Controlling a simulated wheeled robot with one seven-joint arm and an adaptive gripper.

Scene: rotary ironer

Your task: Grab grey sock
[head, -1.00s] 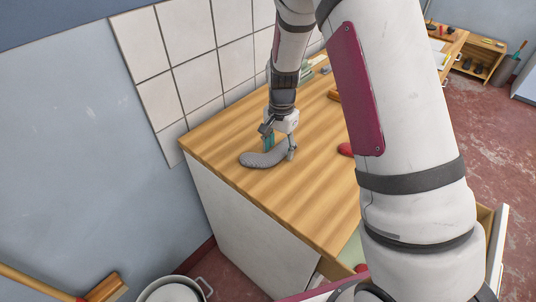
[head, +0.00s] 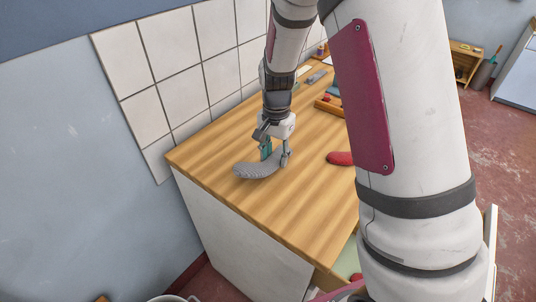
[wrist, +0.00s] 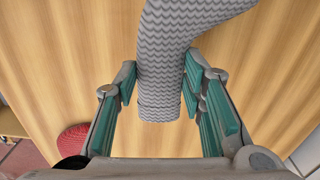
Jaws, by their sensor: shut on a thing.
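The grey sock (head: 258,170) has a fine zigzag pattern and is at the wooden counter's left part in the head view. My gripper (head: 274,158) points down at it and is shut on its right end. In the wrist view the sock (wrist: 165,60) runs from the top edge down between the teal finger pads of my gripper (wrist: 158,95). The right pad touches the sock; the left pad is close against its other side. Whether the sock is clear of the counter is hard to tell.
A red sock (head: 340,158) lies on the wooden counter (head: 225,150) to the right, partly behind my arm. A wooden tray (head: 328,107) and small items are at the back. White tiles (head: 170,80) line the wall. A pot (head: 172,298) shows at the bottom.

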